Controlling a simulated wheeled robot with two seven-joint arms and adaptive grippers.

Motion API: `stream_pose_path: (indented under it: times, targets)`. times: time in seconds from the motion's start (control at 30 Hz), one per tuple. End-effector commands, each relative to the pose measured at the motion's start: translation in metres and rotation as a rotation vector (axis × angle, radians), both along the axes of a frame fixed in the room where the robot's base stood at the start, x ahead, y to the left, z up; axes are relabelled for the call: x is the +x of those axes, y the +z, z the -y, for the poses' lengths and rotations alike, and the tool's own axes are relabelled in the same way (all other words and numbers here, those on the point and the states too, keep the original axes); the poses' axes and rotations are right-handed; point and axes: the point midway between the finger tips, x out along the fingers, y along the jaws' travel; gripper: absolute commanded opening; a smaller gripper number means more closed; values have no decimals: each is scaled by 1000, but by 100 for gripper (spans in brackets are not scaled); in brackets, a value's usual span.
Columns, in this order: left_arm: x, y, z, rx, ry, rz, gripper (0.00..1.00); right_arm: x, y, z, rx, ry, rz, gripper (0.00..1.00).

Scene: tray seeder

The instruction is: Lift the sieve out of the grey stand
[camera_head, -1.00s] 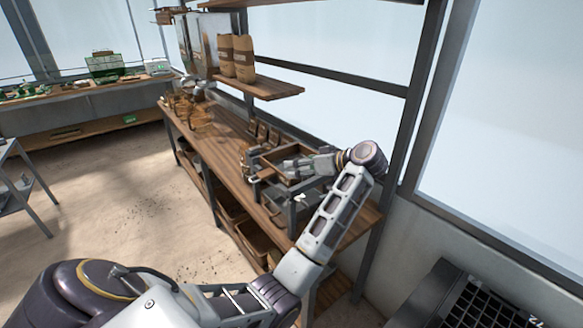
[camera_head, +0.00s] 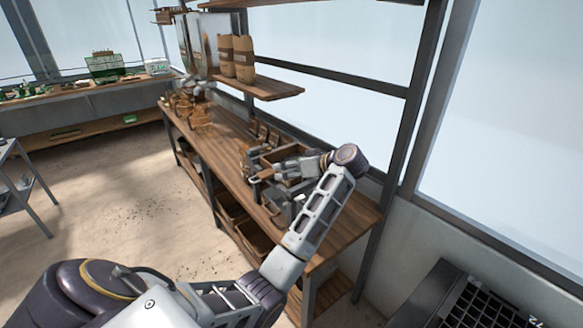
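The brown wooden-framed sieve (camera_head: 278,155) is on the workbench at centre right, partly hidden by my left gripper and wrist. The grey stand (camera_head: 284,201) is under and beside it, largely covered by my arm. Whether the sieve is clear of the stand is also not visible. My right gripper is out of view.
The long wooden workbench (camera_head: 228,142) has free room left of the stand. Small dark items (camera_head: 262,131) stand behind the sieve, and wire-like brown items (camera_head: 190,108) at the far end. A shelf (camera_head: 262,87) with paper bags (camera_head: 236,58) overhangs the back. Bins (camera_head: 252,236) sit below.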

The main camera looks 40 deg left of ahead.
Motion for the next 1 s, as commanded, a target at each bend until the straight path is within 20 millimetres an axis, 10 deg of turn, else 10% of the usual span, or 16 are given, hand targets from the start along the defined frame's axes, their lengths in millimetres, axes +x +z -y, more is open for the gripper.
stream_pose_path:
  times: [1.0]
  targets:
    - [0,-24,-49,2,1,-3,94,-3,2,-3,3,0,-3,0]
